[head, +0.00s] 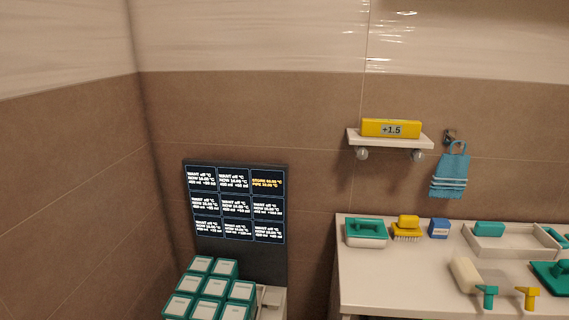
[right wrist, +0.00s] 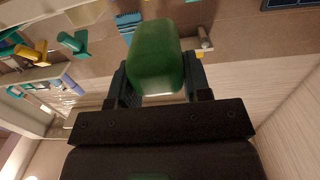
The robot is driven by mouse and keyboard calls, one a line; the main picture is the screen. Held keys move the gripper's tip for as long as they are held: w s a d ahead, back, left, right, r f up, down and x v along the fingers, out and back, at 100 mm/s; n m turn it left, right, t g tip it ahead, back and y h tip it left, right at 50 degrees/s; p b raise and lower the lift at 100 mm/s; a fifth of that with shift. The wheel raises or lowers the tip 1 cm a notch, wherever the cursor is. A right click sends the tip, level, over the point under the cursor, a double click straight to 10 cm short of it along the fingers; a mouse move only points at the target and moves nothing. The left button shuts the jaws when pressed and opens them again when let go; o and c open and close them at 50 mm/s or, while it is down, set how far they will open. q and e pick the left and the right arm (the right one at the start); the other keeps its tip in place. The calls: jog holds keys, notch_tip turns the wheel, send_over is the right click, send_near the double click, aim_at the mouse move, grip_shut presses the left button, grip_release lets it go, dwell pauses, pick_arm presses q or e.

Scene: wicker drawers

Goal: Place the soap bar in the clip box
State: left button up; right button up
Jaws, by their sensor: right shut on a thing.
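My right gripper (right wrist: 158,85) is shut on a rounded green bar (right wrist: 155,55), which looks like the soap bar, in the right wrist view. The bar stands out beyond the black fingers, clear of any surface that I can see. A white box with a teal top (head: 366,232) sits at the left end of the counter in the head view. It may be the clip box, but I cannot tell for sure. Neither gripper shows in the head view.
The pale counter (head: 400,285) carries a yellow brush (head: 407,229), a blue box (head: 439,228), a white tray (head: 482,248) and teal and yellow taps. Above are a shelf with a yellow box (head: 391,128) and a hanging blue towel (head: 450,172). Teal-edged boxes (head: 213,288) stand below left.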

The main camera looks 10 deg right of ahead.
jog(key=w+a+r+n+y, duration=0.1)
jog(key=w+a+r+y, duration=0.1)
jog(key=a, duration=0.4)
jog(key=w+a+r+n+y, duration=0.2)
jog(key=w+a+r, duration=0.1)
jog(key=a+r, duration=0.2)
jog(key=shift+w+a+r+t+y, duration=0.15)
jog(key=shift+w+a+t+y, duration=0.15)
jog(key=shift+a, duration=0.75)
jog(key=shift+s, duration=0.1)
jog(key=shift+d, duration=0.1)
